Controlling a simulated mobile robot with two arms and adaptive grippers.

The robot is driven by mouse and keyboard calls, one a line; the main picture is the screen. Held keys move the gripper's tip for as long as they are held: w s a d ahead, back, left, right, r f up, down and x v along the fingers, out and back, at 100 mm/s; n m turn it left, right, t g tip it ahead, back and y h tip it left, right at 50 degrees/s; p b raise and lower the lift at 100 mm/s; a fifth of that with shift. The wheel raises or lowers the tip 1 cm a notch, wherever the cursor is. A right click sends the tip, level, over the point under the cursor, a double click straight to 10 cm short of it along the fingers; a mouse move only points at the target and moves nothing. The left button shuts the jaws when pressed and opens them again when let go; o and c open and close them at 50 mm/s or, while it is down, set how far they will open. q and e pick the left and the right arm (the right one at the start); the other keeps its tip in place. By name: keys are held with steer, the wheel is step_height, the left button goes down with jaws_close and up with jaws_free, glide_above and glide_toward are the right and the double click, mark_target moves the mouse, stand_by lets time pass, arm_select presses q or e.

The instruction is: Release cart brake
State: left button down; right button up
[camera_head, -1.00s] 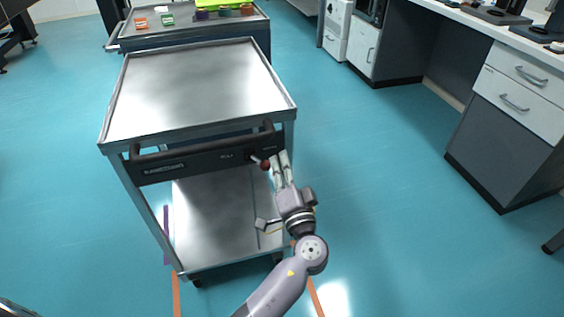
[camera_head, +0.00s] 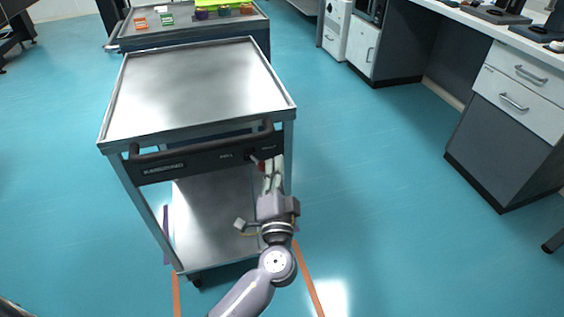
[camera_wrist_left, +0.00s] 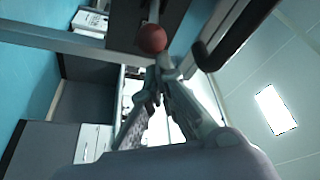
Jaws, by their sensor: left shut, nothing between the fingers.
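The metal cart (camera_head: 195,88) stands ahead of me with a dark handle (camera_head: 205,143) and a dark panel (camera_head: 190,164) on its near side. A small red ball knob (camera_head: 262,166) sits on a short lever at the panel's right end; the knob also shows in the left wrist view (camera_wrist_left: 151,38). My left gripper (camera_head: 272,163) is shut and empty. Its fingertips are right beside the knob, on its right in the head view, and partly cover it. In the left wrist view the fingertips (camera_wrist_left: 162,68) are just below the knob; I cannot tell whether they touch it.
A second cart (camera_head: 185,35) with several small coloured items stands behind the first. Grey and white drawer cabinets (camera_head: 508,115) line the right side. The blue floor (camera_head: 380,190) between cart and cabinets is clear. Orange tape lines mark the floor by the cart.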

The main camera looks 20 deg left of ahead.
arm_select(q)
steer(key=s+a+m+h+b, duration=0.1)
steer(key=m+h, duration=0.1)
steer(key=h, duration=0.1)
steer(key=s+a+m+h, duration=0.1)
steer(key=m+h, duration=0.1)
steer(key=h, duration=0.2)
steer(key=s+a+m+h+b, duration=0.1)
steer(key=m+h, duration=0.1)
steer(key=h, duration=0.2)
steer(key=shift+s+a+b, duration=0.25)
steer(key=shift+s+b, duration=0.1)
arm_select(e)
steer(key=w+v, duration=0.2)
steer(key=v, duration=0.8)
steer(key=shift+r+t, duration=0.4)
steer(key=shift+r, duration=0.05)
steer(key=shift+w+f, duration=0.15)
